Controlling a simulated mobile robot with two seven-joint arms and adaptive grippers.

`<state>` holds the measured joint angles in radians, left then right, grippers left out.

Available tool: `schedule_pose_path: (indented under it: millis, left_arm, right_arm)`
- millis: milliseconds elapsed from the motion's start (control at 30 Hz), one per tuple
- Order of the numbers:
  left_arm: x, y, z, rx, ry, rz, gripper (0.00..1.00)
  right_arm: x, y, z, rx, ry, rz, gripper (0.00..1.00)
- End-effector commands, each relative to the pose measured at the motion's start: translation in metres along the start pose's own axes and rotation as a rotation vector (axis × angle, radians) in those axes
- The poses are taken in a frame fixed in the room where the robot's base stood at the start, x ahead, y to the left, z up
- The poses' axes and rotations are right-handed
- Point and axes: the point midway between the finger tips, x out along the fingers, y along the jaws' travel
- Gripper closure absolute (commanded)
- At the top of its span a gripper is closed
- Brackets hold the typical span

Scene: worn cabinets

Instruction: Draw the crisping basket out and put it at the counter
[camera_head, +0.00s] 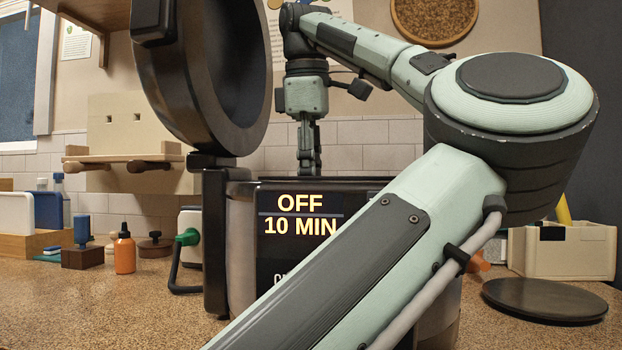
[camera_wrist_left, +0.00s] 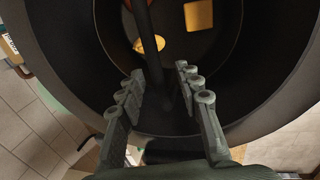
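The cooker (camera_head: 245,245) stands on the counter, its dark lid (camera_head: 215,70) raised at the left. Its display reads OFF and 10 MIN. My left gripper (camera_head: 309,165) points down over its opening; its tips are partly hidden behind the front rim. In the left wrist view my left gripper (camera_wrist_left: 160,72) is open, with a dark upright bar (camera_wrist_left: 150,50), apparently the crisping basket's handle, between or just beyond the fingers. Contact is unclear. The dark round basket interior (camera_wrist_left: 215,45) holds a yellow oval piece (camera_wrist_left: 150,45) and a tan square piece (camera_wrist_left: 198,15). My right gripper is out of view.
A black round disc (camera_head: 545,300) lies on the counter at right, before a cream bin (camera_head: 562,250). An orange bottle (camera_head: 124,250) and a wooden block (camera_head: 82,256) stand at left. The front-left counter (camera_head: 90,310) is clear. My arm hides part of the right side.

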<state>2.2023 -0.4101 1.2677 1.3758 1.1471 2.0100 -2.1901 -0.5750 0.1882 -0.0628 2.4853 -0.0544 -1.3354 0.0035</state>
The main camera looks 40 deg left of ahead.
Motion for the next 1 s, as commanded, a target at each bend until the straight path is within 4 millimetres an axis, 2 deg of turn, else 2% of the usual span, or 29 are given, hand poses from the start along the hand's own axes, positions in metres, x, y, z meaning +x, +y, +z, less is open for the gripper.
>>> schedule_pose_path:
  millis: [133,400,433,667,700,767,1000]
  left_arm:
    - [-0.0001,0.0000,0.0001,0.000,0.000,0.000,0.65]
    - [-0.0001,0.0000,0.0001,0.000,0.000,0.000,0.99]
    - [-0.0002,0.0000,0.0001,0.000,0.000,0.000,1.00]
    - [-0.0002,0.0000,0.0000,0.000,0.000,-0.001,1.00]
    - [-0.0012,0.0000,0.0000,0.000,0.000,0.002,0.94]
    - [-0.0011,0.0001,0.0000,0.000,0.000,0.002,1.00]
    - [-0.0008,0.0001,0.0000,0.000,0.000,0.001,1.00]
  right_arm:
    - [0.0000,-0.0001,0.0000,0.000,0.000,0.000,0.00]
    - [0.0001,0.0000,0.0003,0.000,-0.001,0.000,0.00]
    - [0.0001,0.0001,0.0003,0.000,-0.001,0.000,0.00]
    - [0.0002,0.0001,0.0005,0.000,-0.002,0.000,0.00]
    - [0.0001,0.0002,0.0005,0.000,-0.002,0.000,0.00]
    - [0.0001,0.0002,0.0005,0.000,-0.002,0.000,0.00]
    - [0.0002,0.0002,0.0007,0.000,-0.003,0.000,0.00]
